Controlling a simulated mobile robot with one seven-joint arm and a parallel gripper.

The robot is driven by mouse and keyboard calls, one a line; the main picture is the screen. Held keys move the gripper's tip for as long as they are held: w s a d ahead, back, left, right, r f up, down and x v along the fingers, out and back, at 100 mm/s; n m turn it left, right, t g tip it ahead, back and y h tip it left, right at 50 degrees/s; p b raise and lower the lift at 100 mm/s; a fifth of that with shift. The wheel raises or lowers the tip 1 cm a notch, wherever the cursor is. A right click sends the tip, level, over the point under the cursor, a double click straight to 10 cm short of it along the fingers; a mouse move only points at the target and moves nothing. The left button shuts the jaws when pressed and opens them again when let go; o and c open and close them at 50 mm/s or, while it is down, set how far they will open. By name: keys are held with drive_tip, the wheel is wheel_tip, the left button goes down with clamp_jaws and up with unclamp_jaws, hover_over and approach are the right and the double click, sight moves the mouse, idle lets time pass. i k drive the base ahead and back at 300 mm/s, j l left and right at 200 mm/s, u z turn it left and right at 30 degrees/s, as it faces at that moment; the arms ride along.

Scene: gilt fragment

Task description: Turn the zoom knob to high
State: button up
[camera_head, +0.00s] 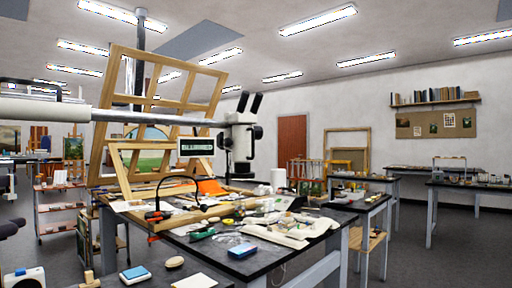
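A white stereo microscope head (241,135) with two black eyepieces (248,103) hangs over the worktable at the middle of the view. A small dark round knob (258,132) shows on its right side; it may be the zoom knob. Its markings and setting are too small to read. A long pale horizontal bar (175,115) runs from the left toward the head. A small panel with a dark display (195,146) is just left of the head. I cannot make out my gripper in this view.
The dark-topped worktable (285,262) carries tools, papers and a blue box (242,250). A wooden easel frame (165,85) stands behind the bar. Another table (470,186) stands at the right. Grey floor (400,250) is clear at the lower right.

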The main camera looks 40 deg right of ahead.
sight(228, 142)
drive_tip(key=z, duration=1)
